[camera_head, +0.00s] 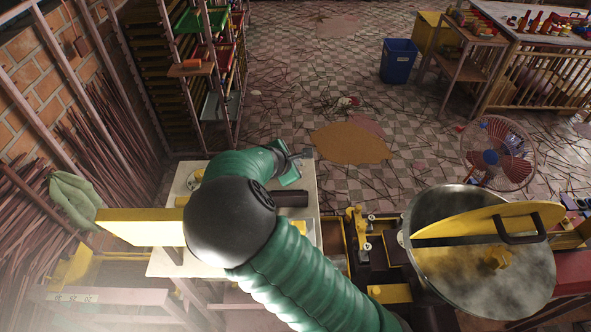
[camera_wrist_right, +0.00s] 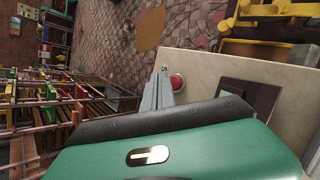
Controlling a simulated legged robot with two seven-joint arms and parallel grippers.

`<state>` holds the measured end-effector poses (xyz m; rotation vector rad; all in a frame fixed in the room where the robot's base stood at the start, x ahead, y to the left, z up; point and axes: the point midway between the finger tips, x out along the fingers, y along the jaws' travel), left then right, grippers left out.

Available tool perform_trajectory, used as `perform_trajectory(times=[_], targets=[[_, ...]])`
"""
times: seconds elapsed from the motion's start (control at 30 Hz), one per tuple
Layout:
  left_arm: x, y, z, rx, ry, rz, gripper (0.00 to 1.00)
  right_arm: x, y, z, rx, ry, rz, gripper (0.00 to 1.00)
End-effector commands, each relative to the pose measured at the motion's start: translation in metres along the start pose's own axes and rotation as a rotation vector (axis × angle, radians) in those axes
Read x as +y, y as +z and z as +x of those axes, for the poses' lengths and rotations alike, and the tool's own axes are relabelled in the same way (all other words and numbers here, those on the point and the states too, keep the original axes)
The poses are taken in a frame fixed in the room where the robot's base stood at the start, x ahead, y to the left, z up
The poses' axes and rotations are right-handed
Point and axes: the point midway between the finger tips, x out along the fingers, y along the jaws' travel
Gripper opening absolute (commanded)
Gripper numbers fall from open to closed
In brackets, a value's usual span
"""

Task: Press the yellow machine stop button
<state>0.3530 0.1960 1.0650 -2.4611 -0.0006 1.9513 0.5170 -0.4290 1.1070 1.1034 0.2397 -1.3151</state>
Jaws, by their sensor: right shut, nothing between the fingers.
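The red stop button (camera_wrist_right: 177,83) sits on the cream top plate (camera_wrist_right: 205,65) in the right wrist view, near a letter mark. My right gripper (camera_wrist_right: 160,82) is shut and empty, its grey fingers just left of the button in that view. I cannot tell whether they touch it. In the head view my right gripper (camera_head: 301,156) is at the far right corner of the cream plate (camera_head: 308,186) of the yellow machine (camera_head: 140,227). The button is hidden there behind my green arm. My left gripper is out of view.
A large round metal drum (camera_head: 455,262) with a yellow lid plate stands at the right. A fan (camera_head: 497,152) and a blue bin (camera_head: 398,61) are beyond it. A rack (camera_head: 205,65) stands behind the machine. The floor beyond the plate is mostly open.

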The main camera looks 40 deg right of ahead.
Motion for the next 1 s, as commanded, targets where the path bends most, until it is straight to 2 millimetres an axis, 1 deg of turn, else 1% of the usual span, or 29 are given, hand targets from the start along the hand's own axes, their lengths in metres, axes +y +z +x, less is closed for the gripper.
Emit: perform_trajectory(times=[0.73,1.0], targets=[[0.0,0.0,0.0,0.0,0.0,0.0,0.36,0.0,-0.0001,0.0001,0.0,0.0,0.0,0.0],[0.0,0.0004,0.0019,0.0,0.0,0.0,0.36,-0.0049,-0.0033,0.0047,0.0,0.0,0.0,0.0]])
